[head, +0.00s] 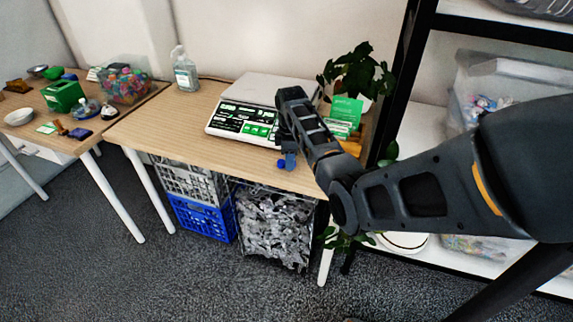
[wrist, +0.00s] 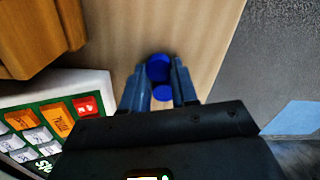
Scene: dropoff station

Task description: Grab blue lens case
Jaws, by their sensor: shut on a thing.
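The blue lens case (wrist: 158,68) shows in the wrist view as two round blue parts between the fingers of my gripper (wrist: 160,88). My gripper is shut on it, low over the wooden table (wrist: 205,30) near its front edge. In the head view the lens case (head: 281,163) shows as a small blue spot beside my gripper (head: 288,164), in front of the scale. My fingers hide part of the case. I cannot tell whether it touches the table top.
The scale with green and white keys (head: 245,120) stands just left of my gripper. A plant (head: 358,75) and green cards (head: 345,110) are at the right end. A sanitizer bottle (head: 185,70) stands at the back.

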